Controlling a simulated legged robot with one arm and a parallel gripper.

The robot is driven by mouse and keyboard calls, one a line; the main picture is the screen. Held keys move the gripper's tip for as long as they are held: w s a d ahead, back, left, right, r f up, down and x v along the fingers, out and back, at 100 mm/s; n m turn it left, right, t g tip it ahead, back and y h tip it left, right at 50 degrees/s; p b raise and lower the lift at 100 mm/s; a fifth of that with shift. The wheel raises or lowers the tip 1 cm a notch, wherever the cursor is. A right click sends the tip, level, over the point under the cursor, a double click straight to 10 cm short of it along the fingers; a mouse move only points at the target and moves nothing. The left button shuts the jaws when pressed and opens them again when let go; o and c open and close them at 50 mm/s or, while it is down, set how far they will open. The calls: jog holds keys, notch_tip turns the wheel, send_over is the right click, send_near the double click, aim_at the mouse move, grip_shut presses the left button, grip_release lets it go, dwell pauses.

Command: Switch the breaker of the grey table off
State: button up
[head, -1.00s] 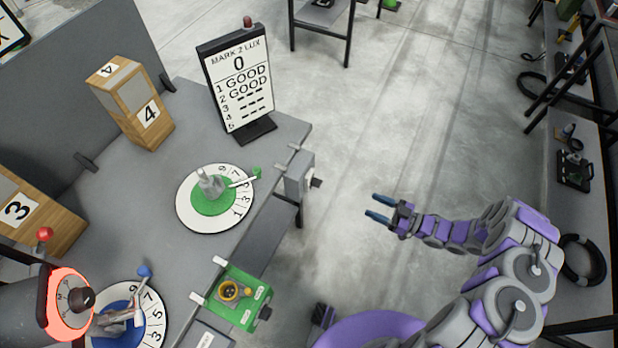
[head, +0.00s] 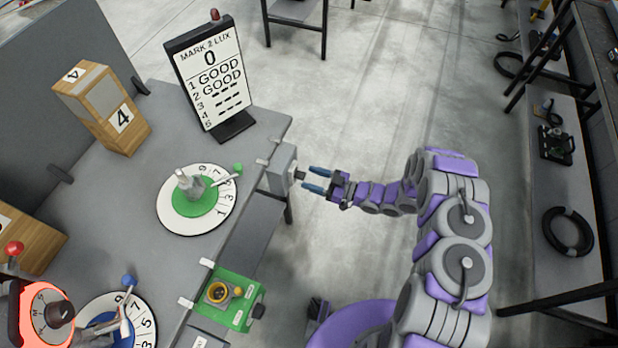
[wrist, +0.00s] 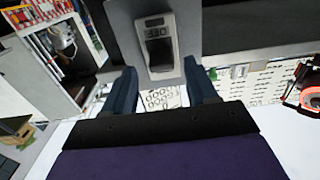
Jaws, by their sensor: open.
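The grey table (head: 112,192) fills the left of the head view. A grey breaker box (head: 279,168) is fixed at its right edge, with a dark switch (head: 298,174) sticking out to the right. My gripper (head: 307,178) is open and empty, its blue fingertips just right of the switch and pointing at it. In the wrist view the breaker's grey plate (wrist: 170,68) with its black switch (wrist: 158,51) lies ahead, between and beyond the fingers (wrist: 159,80). I cannot tell whether the fingertips touch it.
A green panel with a yellow-ringed button (head: 238,300) is on the table edge nearer me. A display board (head: 208,75), a green-centred dial (head: 167,210) and wooden number blocks (head: 103,105) stand on the table.

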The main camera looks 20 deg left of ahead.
aim_at(299, 175)
jog(key=shift+a+f, duration=0.15)
jog(key=shift+a, duration=1.3)
jog(key=shift+d, duration=0.5)
jog(key=shift+c, duration=1.3)
jog(key=shift+a, duration=0.2)
jog(key=c, duration=0.8)
jog(key=shift+f+t+y+b, duration=0.15)
jog(key=shift+f+y+b, duration=0.2)
jog(key=shift+y+b, duration=0.25)
jog(key=shift+f+t+y+b, duration=0.15)
jog(key=shift+f+y+b, duration=0.2)
jog(key=shift+y, duration=0.35)
jog(key=shift+w+f+y+b, duration=0.1)
jog(key=shift+f+y+b, duration=0.05)
jog(key=shift+y+b, duration=0.5)
